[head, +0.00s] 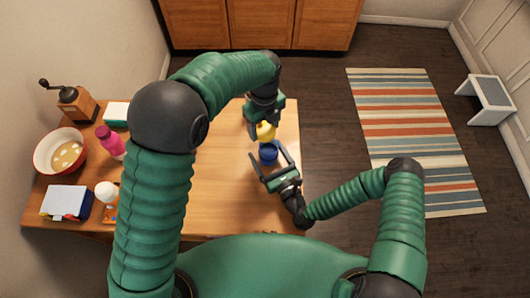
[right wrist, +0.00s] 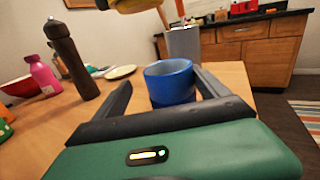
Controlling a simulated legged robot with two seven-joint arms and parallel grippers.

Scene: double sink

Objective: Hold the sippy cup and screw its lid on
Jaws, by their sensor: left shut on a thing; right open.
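The sippy cup is a small blue open-topped cup (head: 268,153) standing upright near the table's right edge. In the right wrist view the cup (right wrist: 171,88) stands between my two right fingers. My right gripper (head: 267,160) is open around it; I cannot tell whether either finger touches it. My left gripper (head: 265,123) is shut on the yellow lid (head: 265,132) just beyond and above the cup. The lid (right wrist: 135,4) is cut off at the top of the right wrist view, apart from the cup. My left fingertips are partly hidden.
The table's middle (head: 225,190) is clear.

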